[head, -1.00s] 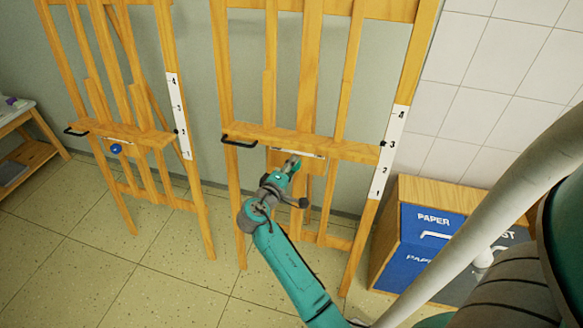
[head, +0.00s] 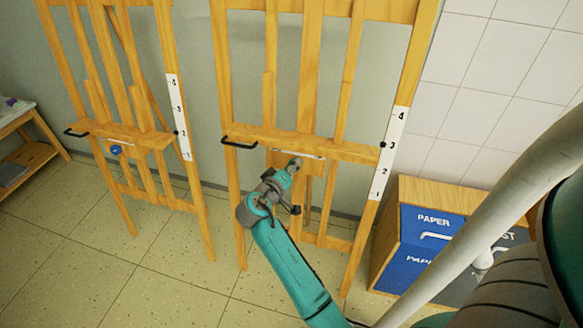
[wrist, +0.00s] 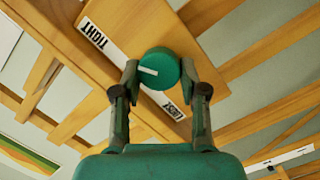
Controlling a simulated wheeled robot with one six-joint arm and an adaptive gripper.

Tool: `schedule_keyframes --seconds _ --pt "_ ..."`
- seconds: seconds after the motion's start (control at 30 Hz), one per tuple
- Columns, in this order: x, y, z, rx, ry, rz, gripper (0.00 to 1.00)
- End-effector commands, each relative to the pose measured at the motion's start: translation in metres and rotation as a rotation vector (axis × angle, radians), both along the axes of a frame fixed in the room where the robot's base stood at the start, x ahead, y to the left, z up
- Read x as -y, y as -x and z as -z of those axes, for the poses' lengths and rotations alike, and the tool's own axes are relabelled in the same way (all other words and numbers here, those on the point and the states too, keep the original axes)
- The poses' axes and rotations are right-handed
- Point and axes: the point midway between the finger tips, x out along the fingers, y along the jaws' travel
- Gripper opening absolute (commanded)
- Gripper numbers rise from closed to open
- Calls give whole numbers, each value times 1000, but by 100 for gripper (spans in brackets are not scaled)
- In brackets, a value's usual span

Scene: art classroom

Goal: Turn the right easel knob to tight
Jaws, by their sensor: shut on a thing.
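The right easel (head: 330,146) is wooden and stands in the middle of the head view. My gripper (head: 294,164) is at its front, just below the ledge. In the wrist view my gripper (wrist: 158,74) is shut on a round green knob (wrist: 160,62), one finger on each side. The knob's white mark points left in the picture. A white strip (wrist: 130,70) behind the knob reads TIGHT at its upper left end; its lower right end carries another word, partly covered by the knob and finger. The knob is largely hidden by my gripper in the head view.
A second easel (head: 122,132) with a blue knob (head: 116,150) stands at left. A wooden bin cabinet (head: 408,190) with a blue PAPER panel stands at right. A black handle (head: 239,143) sticks out from the right easel's ledge. Open tiled floor (head: 170,260) lies in front.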

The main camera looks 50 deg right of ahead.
Motion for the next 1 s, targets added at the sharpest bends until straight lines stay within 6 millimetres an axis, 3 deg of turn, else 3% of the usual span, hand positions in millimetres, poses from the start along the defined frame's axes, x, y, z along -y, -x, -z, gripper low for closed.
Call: schedule_keyframes --seconds 0.33,0.37,0.43,0.47,0.8,1.0 --pt "0 0 -1 3 0 1 8" --pt "0 0 -1 3 1 0 48" --pt "0 0 -1 2 1 0 65" --pt "0 0 -1 2 1 0 68" --pt "-2 0 -1 1 0 -1 68" --pt "-25 3 -6 2 0 -3 68"
